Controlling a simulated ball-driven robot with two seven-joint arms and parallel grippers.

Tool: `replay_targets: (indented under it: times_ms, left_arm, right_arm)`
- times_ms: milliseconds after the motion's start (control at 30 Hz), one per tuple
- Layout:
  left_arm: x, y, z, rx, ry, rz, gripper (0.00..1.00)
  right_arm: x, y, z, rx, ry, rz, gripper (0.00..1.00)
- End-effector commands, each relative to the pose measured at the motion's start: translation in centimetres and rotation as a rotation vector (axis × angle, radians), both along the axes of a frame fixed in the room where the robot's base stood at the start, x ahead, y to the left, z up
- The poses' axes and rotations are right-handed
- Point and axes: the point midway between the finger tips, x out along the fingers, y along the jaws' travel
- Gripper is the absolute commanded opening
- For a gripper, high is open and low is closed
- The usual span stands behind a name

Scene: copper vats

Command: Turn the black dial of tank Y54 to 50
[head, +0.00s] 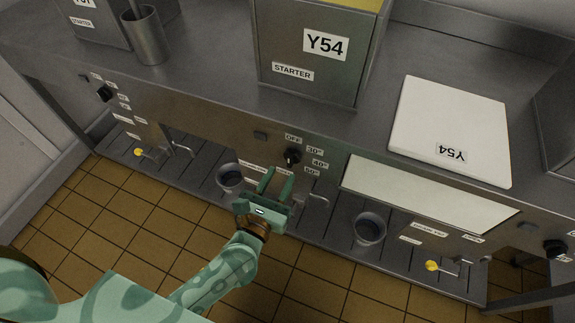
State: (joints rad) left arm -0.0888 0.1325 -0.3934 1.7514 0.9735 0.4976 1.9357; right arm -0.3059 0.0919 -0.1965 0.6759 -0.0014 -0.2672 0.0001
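The tank Y54 (314,52) is a grey metal box labelled "Y54" and "STARTER", standing on the counter. Its black dial (293,157) is on the front panel below, with labels reading OFF, 30, 40 and a lower one too small to read surely. A small pale mark shows on the dial's lower left, but I cannot tell its exact setting. My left gripper (280,174) is open and empty, with its two green fingers apart and pointing up at the panel just below the dial. Whether a finger touches the dial is unclear. My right gripper is not in view.
Another black dial (105,93) is at the left and one (555,248) at the right. A white lid marked Y54 (450,125) lies on the counter. A metal cup (149,38) stands at upper left. Taps and dark round cups (369,229) are below the panel.

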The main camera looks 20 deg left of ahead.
Motion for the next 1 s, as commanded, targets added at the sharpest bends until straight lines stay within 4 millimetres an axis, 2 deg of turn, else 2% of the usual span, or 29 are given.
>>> replay_targets:
  times_ms: [100,233,600,667,733,1000]
  left_arm:
    - [2.3,-0.1,-0.2,-0.002,0.001,0.001,0.35]
    - [3.8,-0.1,-0.2,0.001,0.002,0.000,0.35]
    - [4.5,-0.2,0.0,0.002,0.001,-0.001,0.35]
    - [4.5,-0.2,0.0,0.002,0.001,-0.001,0.21]
    - [4.5,-0.2,0.0,0.002,0.001,-0.001,0.01]
    - [4.5,-0.1,0.0,0.009,0.001,0.000,0.00]
  right_arm:
    - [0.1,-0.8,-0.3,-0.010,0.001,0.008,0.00]
    - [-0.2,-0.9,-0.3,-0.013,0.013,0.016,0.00]
    - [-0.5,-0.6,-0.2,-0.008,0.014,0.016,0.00]
    - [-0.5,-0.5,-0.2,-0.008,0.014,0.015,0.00]
    - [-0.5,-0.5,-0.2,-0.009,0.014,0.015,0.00]
    - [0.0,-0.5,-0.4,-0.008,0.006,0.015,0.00]
